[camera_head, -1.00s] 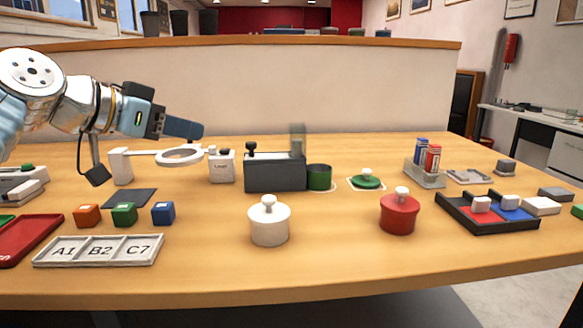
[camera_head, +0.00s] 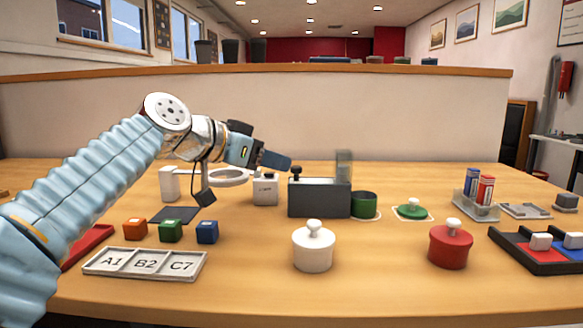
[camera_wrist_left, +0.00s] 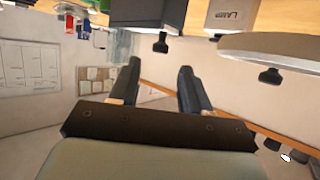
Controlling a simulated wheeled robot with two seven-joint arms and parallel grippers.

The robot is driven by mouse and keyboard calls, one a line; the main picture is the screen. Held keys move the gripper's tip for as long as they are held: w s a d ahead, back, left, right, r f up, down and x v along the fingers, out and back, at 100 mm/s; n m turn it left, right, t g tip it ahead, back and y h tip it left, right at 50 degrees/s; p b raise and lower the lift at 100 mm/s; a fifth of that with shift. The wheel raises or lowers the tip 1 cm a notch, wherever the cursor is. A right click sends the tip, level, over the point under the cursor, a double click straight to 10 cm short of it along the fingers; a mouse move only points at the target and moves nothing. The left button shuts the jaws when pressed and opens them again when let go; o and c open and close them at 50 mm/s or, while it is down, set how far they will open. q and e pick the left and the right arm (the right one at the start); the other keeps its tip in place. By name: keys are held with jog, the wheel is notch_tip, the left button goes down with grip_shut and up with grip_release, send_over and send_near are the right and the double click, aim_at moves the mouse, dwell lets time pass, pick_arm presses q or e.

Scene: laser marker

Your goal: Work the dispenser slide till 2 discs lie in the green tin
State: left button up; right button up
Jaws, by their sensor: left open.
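The dispenser (camera_head: 319,198) is a dark grey box on the table with a clear upright tube (camera_head: 344,167) at its right end and a black knob (camera_head: 296,171) on top at its left. The green tin (camera_head: 364,204) stands open against its right side; its inside cannot be seen. A green lid (camera_head: 411,209) with a white knob lies to the right. My left gripper (camera_head: 276,160) is above the table, just left of and above the black knob, not touching it. In the left wrist view its fingers (camera_wrist_left: 158,83) are apart and empty. My right gripper is not in view.
A white labelled box (camera_head: 265,189) and a white ring magnifier (camera_head: 224,177) stand close left of the dispenser. A white knobbed jar (camera_head: 313,246) and a red one (camera_head: 450,246) stand in front. The table between is clear.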

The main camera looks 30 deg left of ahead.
aim_at(295, 167)
pick_arm(q)
jog(key=x, duration=0.5)
jog(key=shift+w+d+f, duration=0.1)
jog(key=shift+w+f, duration=0.05)
jog(key=shift+w, duration=0.2)
grip_shut()
